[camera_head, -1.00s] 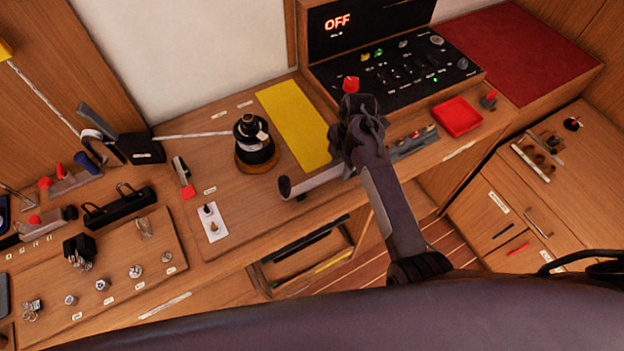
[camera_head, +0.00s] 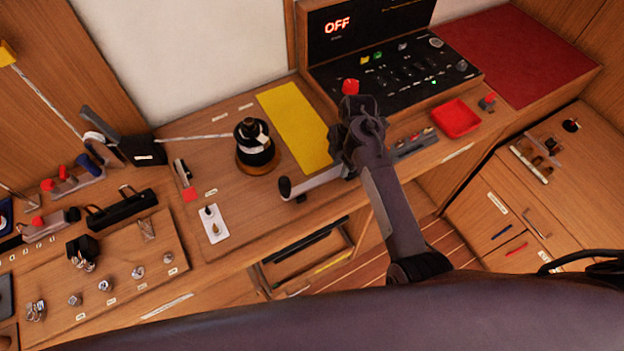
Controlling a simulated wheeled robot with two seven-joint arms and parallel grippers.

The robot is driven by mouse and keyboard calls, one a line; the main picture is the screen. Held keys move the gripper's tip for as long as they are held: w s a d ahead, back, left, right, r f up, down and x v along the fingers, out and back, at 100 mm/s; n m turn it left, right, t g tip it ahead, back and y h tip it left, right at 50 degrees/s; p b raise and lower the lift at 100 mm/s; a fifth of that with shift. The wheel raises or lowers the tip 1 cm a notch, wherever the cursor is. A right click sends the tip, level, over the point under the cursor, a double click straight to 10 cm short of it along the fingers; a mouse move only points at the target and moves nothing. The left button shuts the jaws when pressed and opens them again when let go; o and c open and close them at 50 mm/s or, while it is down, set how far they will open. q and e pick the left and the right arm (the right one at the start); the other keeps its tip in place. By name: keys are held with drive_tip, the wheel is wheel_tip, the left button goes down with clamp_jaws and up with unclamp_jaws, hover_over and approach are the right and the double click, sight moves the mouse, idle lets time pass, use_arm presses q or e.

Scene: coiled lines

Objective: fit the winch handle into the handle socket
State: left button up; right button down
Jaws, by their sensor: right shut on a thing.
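The winch (camera_head: 256,156) is a black drum on a wooden base at the middle of the bench, with a dark top. The handle socket is not clear to me; the winch's top (camera_head: 248,128) is too small to show an opening. The winch handle (camera_head: 316,184) is a pale grey bar with a black knob at its left end. My left gripper is not in view.
A yellow panel (camera_head: 293,125) lies beside the winch. A white line (camera_head: 195,137) runs left from it to a black block (camera_head: 143,150). A control console (camera_head: 400,60) reading OFF and a red tray (camera_head: 456,117) stand behind and right of my gripper. Small fittings fill the left bench.

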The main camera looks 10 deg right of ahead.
drive_tip(key=shift+r, duration=0.1)
idle(0.3)
drive_tip(key=shift+r, duration=2.15)
drive_tip(key=shift+f, duration=0.6)
wheel_tip(320, 180, down, 4)
drive_tip(key=shift+f+b, duration=0.1)
drive_tip(key=shift+b, duration=0.45)
